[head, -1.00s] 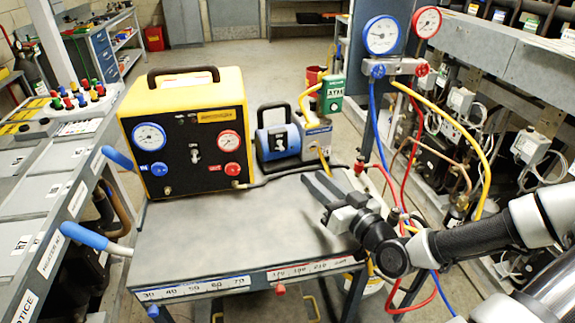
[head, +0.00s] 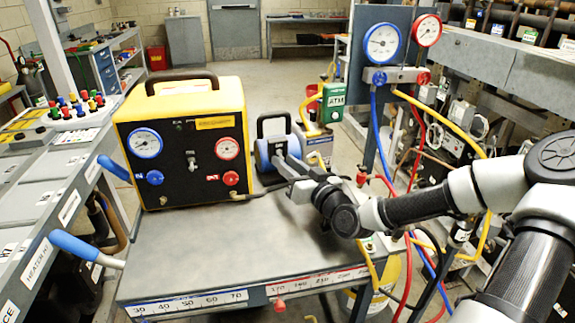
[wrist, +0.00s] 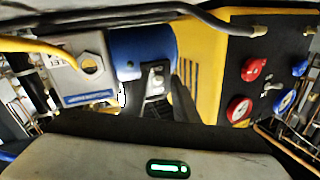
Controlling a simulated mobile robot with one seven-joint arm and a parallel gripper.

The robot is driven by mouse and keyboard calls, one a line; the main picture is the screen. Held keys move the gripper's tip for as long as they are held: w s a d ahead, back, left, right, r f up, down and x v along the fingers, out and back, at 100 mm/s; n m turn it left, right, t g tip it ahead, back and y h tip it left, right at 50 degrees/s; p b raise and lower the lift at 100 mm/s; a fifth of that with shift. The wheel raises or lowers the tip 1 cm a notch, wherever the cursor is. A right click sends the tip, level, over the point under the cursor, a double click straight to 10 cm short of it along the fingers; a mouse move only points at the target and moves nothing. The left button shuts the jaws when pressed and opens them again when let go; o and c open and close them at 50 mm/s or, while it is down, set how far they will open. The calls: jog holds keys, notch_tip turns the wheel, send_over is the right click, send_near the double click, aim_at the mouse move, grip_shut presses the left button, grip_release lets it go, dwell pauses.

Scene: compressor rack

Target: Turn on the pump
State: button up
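The pump (head: 263,151) is a blue and grey unit with a black handle, on the bench right of the yellow machine. In the wrist view its blue body (wrist: 128,52) shows near the middle, with a pale switch on a black panel (wrist: 156,76). My gripper (head: 282,163) is just in front of the pump, fingers pointing at it and hiding part of its front. The fingers look close together; whether they touch each other or the pump is unclear. Nothing is seen held. The switch position cannot be read.
The yellow machine (head: 185,108) with gauges and knobs stands left of the pump. A dark hose (wrist: 185,15) runs between them. The bench front (head: 210,256) is clear.

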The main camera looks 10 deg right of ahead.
grip_shut()
